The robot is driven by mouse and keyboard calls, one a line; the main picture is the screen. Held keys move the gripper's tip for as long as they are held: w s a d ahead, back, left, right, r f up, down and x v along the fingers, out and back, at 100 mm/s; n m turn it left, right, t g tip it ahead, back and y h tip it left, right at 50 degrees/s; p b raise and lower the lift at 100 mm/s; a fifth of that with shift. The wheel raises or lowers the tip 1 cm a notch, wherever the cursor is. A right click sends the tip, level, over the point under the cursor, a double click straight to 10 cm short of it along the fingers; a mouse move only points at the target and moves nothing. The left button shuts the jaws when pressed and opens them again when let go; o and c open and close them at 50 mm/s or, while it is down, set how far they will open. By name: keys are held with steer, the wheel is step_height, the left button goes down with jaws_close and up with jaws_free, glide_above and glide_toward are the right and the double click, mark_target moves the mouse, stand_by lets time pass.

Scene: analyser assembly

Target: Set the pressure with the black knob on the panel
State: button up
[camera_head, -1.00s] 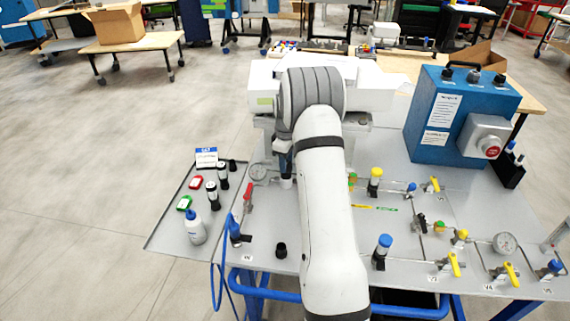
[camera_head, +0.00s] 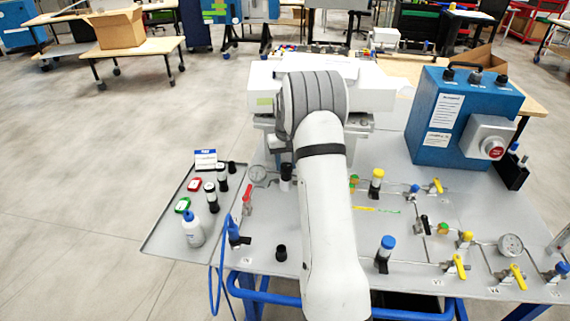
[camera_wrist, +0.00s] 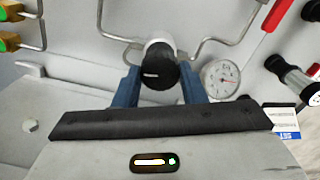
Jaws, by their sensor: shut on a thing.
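The black knob (camera_wrist: 160,73) sits on a white collar on the panel. In the wrist view it lies between the two blue fingers of my gripper (camera_wrist: 160,88), which is shut on it. In the head view the knob (camera_head: 286,171) shows just left of my arm, and the fingers are mostly hidden behind the arm. The gauge also shows left of the knob in the head view (camera_head: 257,174).
The grey panel (camera_head: 320,235) carries thin pipes, a red-handled valve (camera_head: 247,194) and several yellow-handled valves. A side tray (camera_head: 165,238) holds a white bottle (camera_head: 193,230), black cylinders and a SET card (camera_head: 206,160). A blue control box (camera_head: 460,120) stands at the back right.

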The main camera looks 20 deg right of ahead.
steer(key=m, duration=0.4)
steer(key=shift+w+r+m, duration=0.2)
steer(key=shift+m, duration=0.1)
steer(key=m+b, duration=0.1)
steer(key=m, duration=0.4)
steer(key=shift+m, duration=0.3)
steer(key=m, duration=0.4)
steer(key=shift+r, duration=0.1)
steer(key=m, duration=0.4)
steer(key=shift+m, duration=0.3)
steer(key=shift+a, duration=0.1)
steer(key=o, duration=0.7)
steer(key=shift+w, duration=0.1)
steer(key=shift+o, duration=1.4)
steer(key=shift+f, duration=0.2)
